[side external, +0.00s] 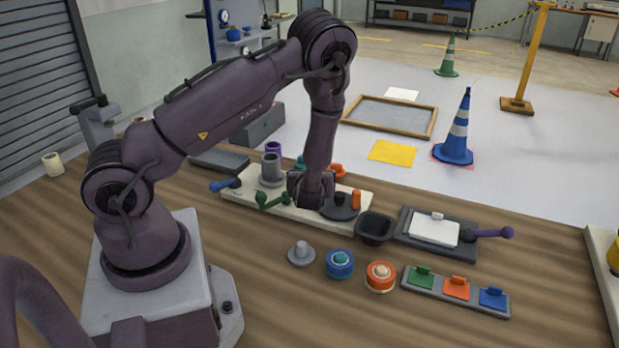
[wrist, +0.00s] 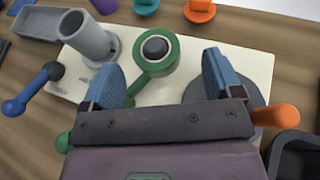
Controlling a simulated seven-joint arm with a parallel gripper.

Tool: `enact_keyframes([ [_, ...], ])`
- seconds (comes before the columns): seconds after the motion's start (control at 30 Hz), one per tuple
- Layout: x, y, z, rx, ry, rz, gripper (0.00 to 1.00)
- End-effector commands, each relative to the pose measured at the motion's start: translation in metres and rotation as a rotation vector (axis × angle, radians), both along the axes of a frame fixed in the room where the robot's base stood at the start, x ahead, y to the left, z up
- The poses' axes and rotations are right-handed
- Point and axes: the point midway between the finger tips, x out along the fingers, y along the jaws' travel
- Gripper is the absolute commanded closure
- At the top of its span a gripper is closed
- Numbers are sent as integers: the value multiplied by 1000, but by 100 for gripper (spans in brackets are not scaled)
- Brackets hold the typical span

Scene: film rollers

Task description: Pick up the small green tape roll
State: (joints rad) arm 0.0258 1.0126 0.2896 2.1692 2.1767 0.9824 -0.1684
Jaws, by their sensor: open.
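A green ring-shaped piece with a black and grey round centre (wrist: 168,62) sits on the pale board (wrist: 262,62) in the wrist view, with a green stem running down-left. I cannot tell for sure whether it is the small green tape roll. In the side view my gripper (side external: 311,196) is low over the board.
A grey upright cylinder (wrist: 88,38) stands left of the fingers. A dark disc and an orange handle (wrist: 276,115) lie to the right, beside a black bin (side external: 375,228). Blue (side external: 340,264) and orange (side external: 381,276) rolls stand on the wooden table in front.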

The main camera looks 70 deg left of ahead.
Motion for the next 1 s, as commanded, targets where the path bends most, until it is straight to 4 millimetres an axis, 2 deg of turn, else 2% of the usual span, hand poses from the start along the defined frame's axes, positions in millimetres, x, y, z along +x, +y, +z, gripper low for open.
enact_keyframes([
  [0.17, 3, 11, -5, 0, 1, 2, 15],
  [0.5, 15, 51, -21, 0, 1, 2, 15],
  [0.77, 16, 53, -21, 0, 0, 1, 15],
  [0.87, 16, 53, -21, 0, 0, 1, 34],
  [1.0, 16, 53, -21, 0, 0, 1, 66],
])
